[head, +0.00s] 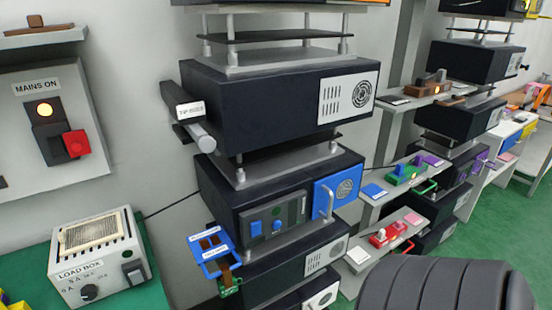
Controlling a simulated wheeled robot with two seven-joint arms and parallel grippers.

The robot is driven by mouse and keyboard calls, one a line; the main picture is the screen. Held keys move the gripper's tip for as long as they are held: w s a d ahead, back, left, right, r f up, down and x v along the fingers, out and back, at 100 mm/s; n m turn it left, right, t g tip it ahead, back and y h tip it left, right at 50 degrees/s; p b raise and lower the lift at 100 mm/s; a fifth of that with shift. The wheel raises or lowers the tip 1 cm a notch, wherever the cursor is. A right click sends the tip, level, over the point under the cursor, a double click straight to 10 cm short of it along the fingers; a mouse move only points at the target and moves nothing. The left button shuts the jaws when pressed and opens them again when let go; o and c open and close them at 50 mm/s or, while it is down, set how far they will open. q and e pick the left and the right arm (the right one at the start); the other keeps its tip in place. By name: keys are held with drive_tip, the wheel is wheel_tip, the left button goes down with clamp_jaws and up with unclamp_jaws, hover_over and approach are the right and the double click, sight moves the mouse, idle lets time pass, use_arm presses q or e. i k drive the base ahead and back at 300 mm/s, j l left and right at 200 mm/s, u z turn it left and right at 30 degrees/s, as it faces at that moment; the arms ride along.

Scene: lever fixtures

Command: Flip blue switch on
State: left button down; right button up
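A blue switch (255,229) sits on the grey control panel of a dark rack unit (225,217), near the middle of the head view. A small blue knob (276,225) is to its right on the same panel. I cannot tell from its small size whether the switch is on or off. Another small switch fixture with a green base (402,178) stands on a grey shelf to the right, beside a blue plate (373,191). Neither of my grippers is in view.
A blue panel with a handle (337,193) adjoins the controls. A blue frame (211,251) juts out at lower left of them. A load box (97,252) stands at left, below a MAINS ON panel (52,130). A dark ribbed object (440,285) blocks the lower right.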

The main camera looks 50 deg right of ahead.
sight(255, 227)
drive_tip(key=z, duration=1.5)
